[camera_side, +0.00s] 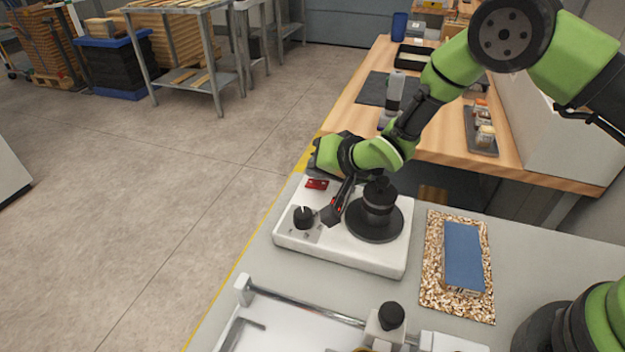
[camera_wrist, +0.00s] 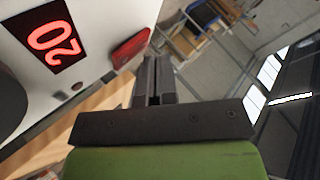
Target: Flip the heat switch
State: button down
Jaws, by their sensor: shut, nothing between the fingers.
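The heat switch is a small red rocker (camera_side: 317,184) at the back left of the white hotplate (camera_side: 290,239). In the wrist view the red switch (camera_wrist: 130,47) lies just left of and beyond my fingertips. A dark display (camera_wrist: 50,42) with red digits reading 20 is on the hotplate; the black round plate (camera_side: 375,232) carries a black part.
A black knob (camera_side: 303,217) sits on the hotplate's left front. A blue block (camera_side: 462,255) lies on a speckled mat (camera_side: 442,293) to the right. A white machine with a metal rod (camera_side: 310,307) is in front. A wooden bench (camera_side: 352,118) stands behind.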

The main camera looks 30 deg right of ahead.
jog(key=shift+r, duration=0.45)
jog(key=shift+r, duration=0.1)
jog(key=shift+s+d+r, duration=0.15)
jog(key=shift+r, duration=1.05)
jog(key=shift+s+d+r, duration=0.1)
jog(key=shift+s+r, duration=0.05)
jog(key=shift+r, duration=1.05)
notch_tip(320, 180, up, 10)
jog(key=h, duration=0.2)
send_over(322, 181)
jog(key=s+d, duration=0.3)
jog(key=d, duration=0.2)
jog(key=s+d+r, duration=0.5)
jog(key=s+r, duration=0.2)
jog(key=s+d+r+g, duration=0.1)
jog(key=s, duration=0.9)
jog(key=s+d+r+n+g, duration=0.1)
jog(key=s+r, duration=0.1)
jog(key=s, duration=0.8)
